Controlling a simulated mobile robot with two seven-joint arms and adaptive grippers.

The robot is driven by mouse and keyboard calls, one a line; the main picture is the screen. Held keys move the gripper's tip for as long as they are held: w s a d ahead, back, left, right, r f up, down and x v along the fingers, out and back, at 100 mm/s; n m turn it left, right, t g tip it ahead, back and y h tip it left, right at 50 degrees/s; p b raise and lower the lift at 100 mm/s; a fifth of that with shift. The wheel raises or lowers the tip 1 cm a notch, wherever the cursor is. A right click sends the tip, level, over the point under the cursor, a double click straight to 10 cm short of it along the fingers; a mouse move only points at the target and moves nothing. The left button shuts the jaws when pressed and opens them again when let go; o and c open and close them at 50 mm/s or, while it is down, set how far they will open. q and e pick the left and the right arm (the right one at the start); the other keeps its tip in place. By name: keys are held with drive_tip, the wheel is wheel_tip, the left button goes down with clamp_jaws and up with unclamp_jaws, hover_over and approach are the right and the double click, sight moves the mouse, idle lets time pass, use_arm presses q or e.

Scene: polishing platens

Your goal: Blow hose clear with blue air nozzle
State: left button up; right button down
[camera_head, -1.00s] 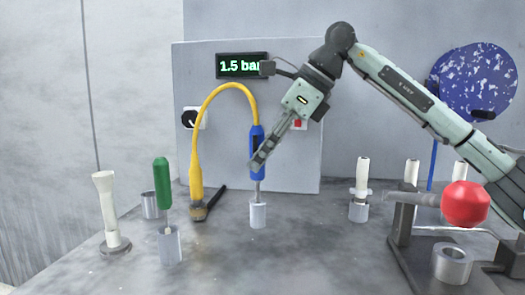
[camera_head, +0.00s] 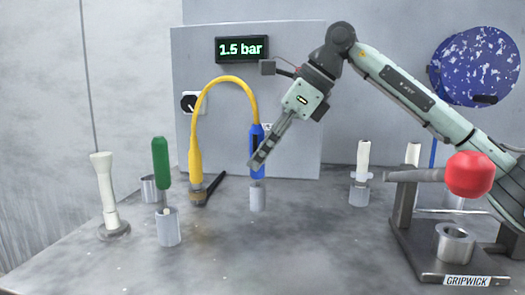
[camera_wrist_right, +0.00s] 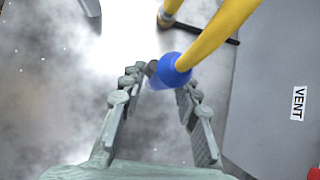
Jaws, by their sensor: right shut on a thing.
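The blue air nozzle (camera_head: 257,140) stands upright on the end of an arched yellow hose (camera_head: 226,80). Its tip is just above or inside a small grey metal cup (camera_head: 258,198); I cannot tell which. My right gripper (camera_head: 259,160) comes down from the upper right and is shut on the blue nozzle. In the right wrist view the blue nozzle (camera_wrist_right: 173,70) shows between the fingers of the right gripper (camera_wrist_right: 160,85). The yellow hose's other end goes down to a dark fitting (camera_head: 198,197) on the table. My left gripper is not in view.
A panel with a 1.5 bar display (camera_head: 242,49) and black knob (camera_head: 190,103) stands behind. A green-handled tool (camera_head: 160,160) in a cup and a white flared post (camera_head: 105,190) stand left. A red ball (camera_head: 469,175) on a fixture stands right. The front table is clear.

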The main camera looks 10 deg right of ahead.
drive_tip(key=c, duration=1)
unclamp_jaws()
drive_tip(key=shift+c, duration=0.2)
drive_tip(key=v, duration=1.2)
